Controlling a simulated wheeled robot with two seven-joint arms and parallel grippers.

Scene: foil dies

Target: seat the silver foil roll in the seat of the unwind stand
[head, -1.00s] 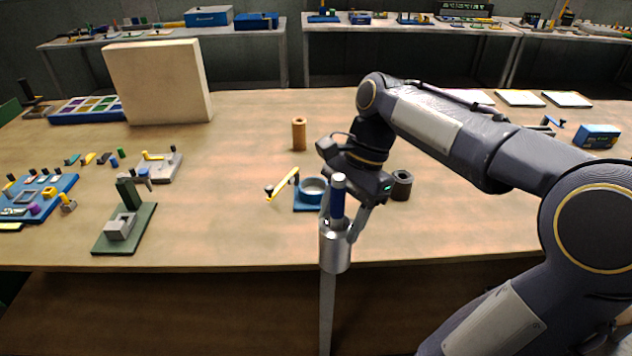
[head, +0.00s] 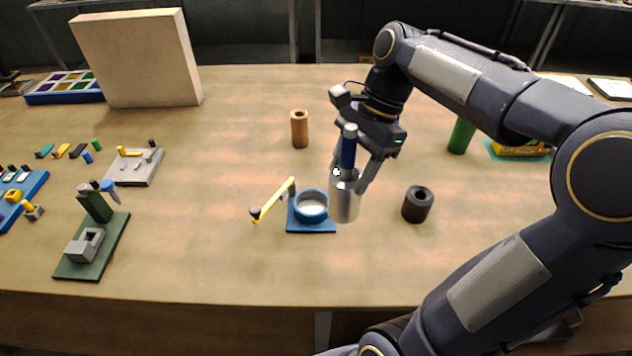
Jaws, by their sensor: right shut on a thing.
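The silver foil roll (head: 344,201) is upright in my right gripper (head: 350,172), which is shut on its upper part; a dark blue core sticks up between the fingers. The roll appears just right of the unwind stand and partly overlaps its base in the picture; its height above the table is hard to tell. The unwind stand has a blue base (head: 297,227) with a round blue ring seat (head: 311,206), which looks empty with a pale floor. A yellow arm (head: 274,199) on the stand points out to the left, clear of the ring. My left gripper is not in view.
A dark grey roll (head: 417,204) stands right of the silver roll. A copper-brown roll (head: 299,129) stands behind the stand. A green press (head: 92,240), a grey fixture (head: 134,166) and a large pale block (head: 137,58) are left. The table front is clear.

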